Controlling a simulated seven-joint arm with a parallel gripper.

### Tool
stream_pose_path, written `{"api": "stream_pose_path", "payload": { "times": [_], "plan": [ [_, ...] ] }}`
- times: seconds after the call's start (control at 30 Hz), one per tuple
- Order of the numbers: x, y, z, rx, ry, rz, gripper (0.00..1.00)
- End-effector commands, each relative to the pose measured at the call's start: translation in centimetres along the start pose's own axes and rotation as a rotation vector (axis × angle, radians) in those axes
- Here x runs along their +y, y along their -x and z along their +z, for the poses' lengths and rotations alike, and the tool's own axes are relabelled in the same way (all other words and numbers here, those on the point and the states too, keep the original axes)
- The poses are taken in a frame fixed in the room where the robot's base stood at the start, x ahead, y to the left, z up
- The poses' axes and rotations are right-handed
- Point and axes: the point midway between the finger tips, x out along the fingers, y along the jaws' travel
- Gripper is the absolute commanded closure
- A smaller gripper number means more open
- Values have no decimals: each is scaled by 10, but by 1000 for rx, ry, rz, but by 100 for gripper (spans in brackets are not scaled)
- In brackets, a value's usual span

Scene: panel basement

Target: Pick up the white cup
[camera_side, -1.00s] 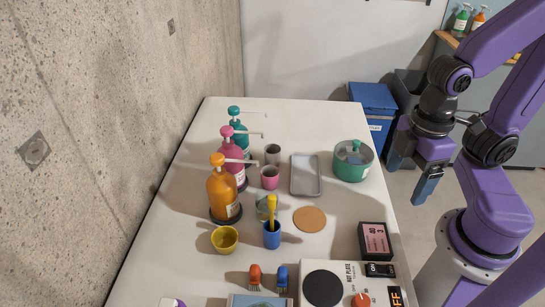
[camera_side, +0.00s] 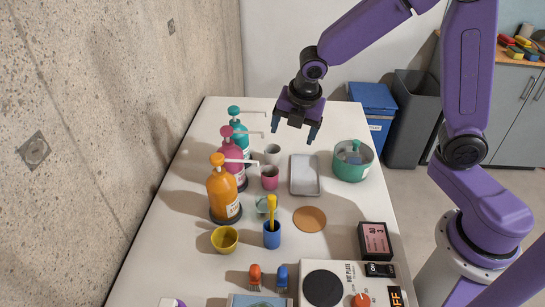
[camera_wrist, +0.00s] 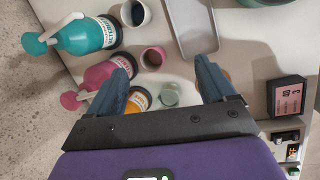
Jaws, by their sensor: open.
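The white cup (camera_side: 273,154) stands upright on the table between the teal pump bottle and the grey tray, just behind the pink cup (camera_side: 270,178). In the wrist view, the white cup (camera_wrist: 135,14) is at the top edge, dark inside and partly cut off. My gripper (camera_side: 295,130) is open and empty above the far part of the table, pointing down, higher than the cup and apart from it. In the wrist view, my gripper's fingers (camera_wrist: 162,62) are spread, and the white cup lies beyond the left finger's tip.
Teal (camera_side: 239,130), pink (camera_side: 234,157) and orange (camera_side: 223,192) pump bottles line the left, spouts reaching toward the cups. The grey tray (camera_side: 292,176) and green lidded pot (camera_side: 352,162) are to the right. A yellow cup (camera_side: 225,239), blue holder (camera_side: 272,236) and hot plate (camera_side: 335,272) are nearer.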

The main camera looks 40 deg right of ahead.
Motion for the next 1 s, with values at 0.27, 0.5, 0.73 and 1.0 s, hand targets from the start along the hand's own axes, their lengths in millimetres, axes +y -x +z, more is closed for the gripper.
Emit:
{"api": "stream_pose_path", "payload": {
  "times": [0.27,0.5,0.73,1.0],
  "plan": [
    [40,-47,37,-53,361,1,17],
    [56,-73,56,-78,575,-4,17],
    [52,-95,54,-79,610,-9,17],
    [46,-127,46,-80,606,-7,17]
  ]
}}
